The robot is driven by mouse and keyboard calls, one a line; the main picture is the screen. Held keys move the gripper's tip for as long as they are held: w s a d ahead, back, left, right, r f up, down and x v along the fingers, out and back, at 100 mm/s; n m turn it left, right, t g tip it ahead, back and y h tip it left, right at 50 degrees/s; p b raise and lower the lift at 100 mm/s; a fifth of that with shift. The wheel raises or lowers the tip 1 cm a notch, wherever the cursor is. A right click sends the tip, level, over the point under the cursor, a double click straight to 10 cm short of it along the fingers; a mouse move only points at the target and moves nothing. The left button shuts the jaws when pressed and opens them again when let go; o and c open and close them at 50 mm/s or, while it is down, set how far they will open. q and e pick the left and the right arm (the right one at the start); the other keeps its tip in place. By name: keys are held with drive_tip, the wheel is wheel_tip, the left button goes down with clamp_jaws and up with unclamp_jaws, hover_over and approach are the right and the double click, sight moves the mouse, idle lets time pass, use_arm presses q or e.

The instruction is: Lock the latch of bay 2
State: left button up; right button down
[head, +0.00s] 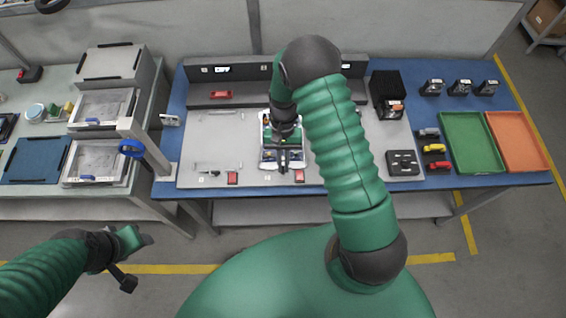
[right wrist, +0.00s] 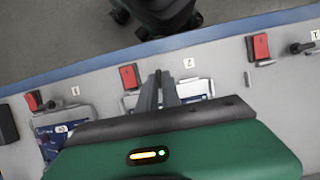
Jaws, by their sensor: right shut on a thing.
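The grey fixture panel (head: 215,145) on the blue bench has numbered bays along its front edge. A red block (head: 299,176) marks bay 2 and also shows in the right wrist view (right wrist: 129,76), beside a small number label (right wrist: 189,62). My right gripper (head: 283,168) is over this bay, pointing down; its dark fingers (right wrist: 165,92) are shut beside the red block, where the latch handle is hidden by them. A pale card-like part (head: 269,155) lies under the gripper. My left gripper (head: 128,262) hangs away from the bench at lower left; its jaw state is unclear.
The bay 1 red block (head: 232,178) and its black latch knob (right wrist: 300,48) are at one side; another red block (right wrist: 33,100) and knob are at the other. A black block (head: 403,163), green tray (head: 470,142) and orange tray (head: 518,140) stand to the right.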

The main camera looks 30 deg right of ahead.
drive_tip(key=shift+w+d+r, duration=0.1)
drive_tip(key=shift+w, duration=0.15)
drive_tip(key=c, duration=1.5)
unclamp_jaws()
drive_tip(key=shift+s, duration=0.1)
drive_tip(key=shift+c, duration=0.2)
drive_tip(key=v, duration=1.6)
drive_tip(key=shift+r+b, duration=0.35)
drive_tip(key=shift+b, duration=0.1)
drive_tip(key=shift+d, duration=0.1)
